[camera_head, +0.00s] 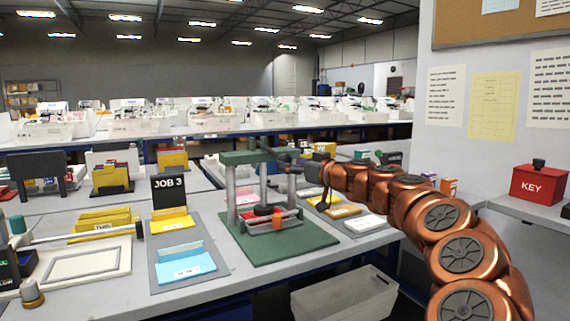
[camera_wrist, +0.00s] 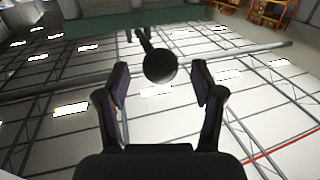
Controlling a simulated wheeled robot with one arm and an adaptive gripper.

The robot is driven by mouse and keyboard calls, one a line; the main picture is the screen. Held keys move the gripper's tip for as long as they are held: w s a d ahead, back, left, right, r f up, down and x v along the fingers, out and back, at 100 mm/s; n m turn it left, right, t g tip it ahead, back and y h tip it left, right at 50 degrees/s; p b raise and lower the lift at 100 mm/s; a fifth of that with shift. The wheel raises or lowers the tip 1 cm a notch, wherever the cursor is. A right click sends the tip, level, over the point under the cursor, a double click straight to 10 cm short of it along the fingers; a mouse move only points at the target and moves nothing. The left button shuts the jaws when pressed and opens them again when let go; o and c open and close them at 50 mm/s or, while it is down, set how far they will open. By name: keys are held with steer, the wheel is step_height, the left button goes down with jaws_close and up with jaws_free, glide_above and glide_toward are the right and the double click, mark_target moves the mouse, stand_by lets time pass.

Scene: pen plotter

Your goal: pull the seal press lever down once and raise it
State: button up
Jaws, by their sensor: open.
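The seal press (camera_head: 230,195) stands on a green base plate with grey columns and a green top beam. Its dark lever (camera_head: 270,152) leaves the top beam towards the right, and its outer end is hard to tell from my gripper (camera_head: 297,163). In the wrist view the lever's rod (camera_wrist: 143,38) runs from the green beam to a round black knob (camera_wrist: 160,67). My gripper (camera_wrist: 160,72) is open, with one finger on each side of the knob. Gaps show on both sides, so neither finger appears to touch it.
A JOB 3 stand (camera_head: 170,205) with yellow and blue cards is left of the press. Small trays (camera_head: 366,224) lie right of it, under my arm. A red KEY box (camera_head: 538,184) sits on the right shelf. A pale bin (camera_head: 345,298) is below the table edge.

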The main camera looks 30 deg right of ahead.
steer(key=shift+w+a, duration=0.15)
steer(key=shift+w, duration=0.65)
steer(key=shift+w+a, duration=0.15)
steer(key=shift+w, duration=0.65)
steer(key=shift+c, duration=0.4)
jaws_close()
